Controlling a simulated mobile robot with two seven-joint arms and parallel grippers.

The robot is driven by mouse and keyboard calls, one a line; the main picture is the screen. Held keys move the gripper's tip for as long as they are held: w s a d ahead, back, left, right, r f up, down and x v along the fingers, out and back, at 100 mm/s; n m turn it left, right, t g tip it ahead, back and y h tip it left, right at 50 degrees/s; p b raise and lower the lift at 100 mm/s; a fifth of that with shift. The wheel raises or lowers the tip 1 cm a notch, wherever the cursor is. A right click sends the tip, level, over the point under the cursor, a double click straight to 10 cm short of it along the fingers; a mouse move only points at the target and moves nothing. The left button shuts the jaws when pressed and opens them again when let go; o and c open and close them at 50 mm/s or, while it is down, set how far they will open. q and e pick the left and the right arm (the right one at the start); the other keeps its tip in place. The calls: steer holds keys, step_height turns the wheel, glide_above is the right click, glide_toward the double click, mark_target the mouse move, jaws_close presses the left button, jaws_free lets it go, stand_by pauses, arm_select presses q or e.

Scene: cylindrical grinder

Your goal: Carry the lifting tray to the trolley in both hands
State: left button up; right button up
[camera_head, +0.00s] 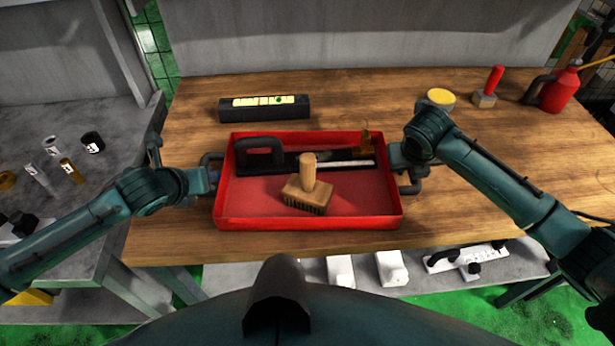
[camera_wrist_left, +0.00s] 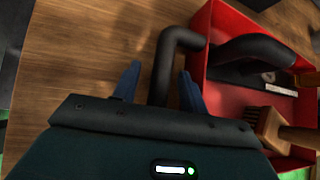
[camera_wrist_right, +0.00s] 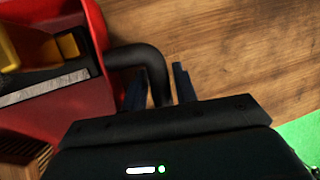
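The red lifting tray (camera_head: 309,222) sits flat on the wooden bench, with a black-handled tool (camera_head: 262,152) and a wooden brush (camera_head: 308,190) inside. It has a dark bar handle at each end. My left gripper (camera_wrist_left: 158,78) is open, with its blue fingers on either side of the left handle (camera_wrist_left: 163,65) and a gap showing. My right gripper (camera_wrist_right: 160,78) is open, with its fingers on either side of the right handle (camera_wrist_right: 135,56); the handle lies nearer one finger. I cannot identify the trolley for certain.
A black box (camera_head: 264,108) lies behind the tray. A yellow-topped tin (camera_head: 440,98), a red-handled tool (camera_head: 488,88) and a red oil can (camera_head: 557,90) stand at the back right. A grey table (camera_head: 60,115) with small cylinders is at left. White items lie on a shelf below.

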arm_select(q)
steer(key=c, duration=0.6)
arm_select(e)
jaws_close()
arm_select(q)
jaws_close()
steer(key=shift+w+r, duration=0.1)
steer(key=shift+r, duration=0.15)
arm_select(e)
steer(key=shift+w+r, duration=0.15)
steer(key=shift+r, duration=0.1)
